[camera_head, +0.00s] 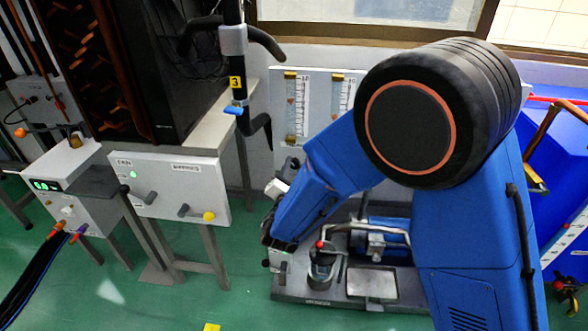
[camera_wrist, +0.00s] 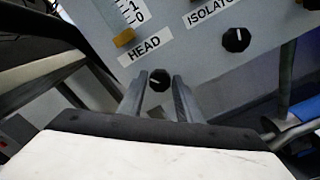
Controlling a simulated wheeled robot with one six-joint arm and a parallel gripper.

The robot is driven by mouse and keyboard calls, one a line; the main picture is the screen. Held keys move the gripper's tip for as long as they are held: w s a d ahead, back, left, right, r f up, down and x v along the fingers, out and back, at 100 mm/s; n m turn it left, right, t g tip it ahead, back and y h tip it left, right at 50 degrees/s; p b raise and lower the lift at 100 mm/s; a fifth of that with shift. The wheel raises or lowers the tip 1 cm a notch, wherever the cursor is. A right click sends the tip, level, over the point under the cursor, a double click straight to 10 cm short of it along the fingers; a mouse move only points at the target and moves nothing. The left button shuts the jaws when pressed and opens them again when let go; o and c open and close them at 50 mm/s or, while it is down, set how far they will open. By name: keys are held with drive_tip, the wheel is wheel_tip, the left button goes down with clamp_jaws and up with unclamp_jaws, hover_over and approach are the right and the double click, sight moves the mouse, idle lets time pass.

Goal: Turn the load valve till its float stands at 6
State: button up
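In the wrist view, my gripper (camera_wrist: 160,77) is open, its two fingertips on either side of a black knob (camera_wrist: 159,80) below a label reading HEAD (camera_wrist: 145,50). I cannot tell whether they touch it. Another black knob (camera_wrist: 236,39) sits under the ISOLATOR label. No label reading LOAD is legible. A scale (camera_wrist: 130,12) shows 1 and 0 at its lower end; no float shows there. In the head view, a white panel (camera_head: 317,75) carries two upright scale tubes, the left one (camera_head: 297,105) and the right one (camera_head: 342,92), partly behind my arm. Their float readings are too small to tell.
A white box with a green display (camera_head: 62,180) and a panel with a yellow knob (camera_head: 183,185) stand at the left. A black pipe with a blue handle (camera_head: 234,108) rises left of the tubes. Metal equipment (camera_head: 370,285) sits on a base below my arm.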

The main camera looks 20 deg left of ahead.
drive_tip(key=c, duration=0.6)
drive_tip(key=shift+o, duration=0.2)
drive_tip(key=shift+n, duration=0.4)
drive_tip(key=o, duration=1.1)
drive_tip(key=shift+s, duration=0.1)
drive_tip(key=v, duration=1.7)
drive_tip(key=shift+s+a, duration=0.1)
drive_tip(key=shift+s, duration=0.05)
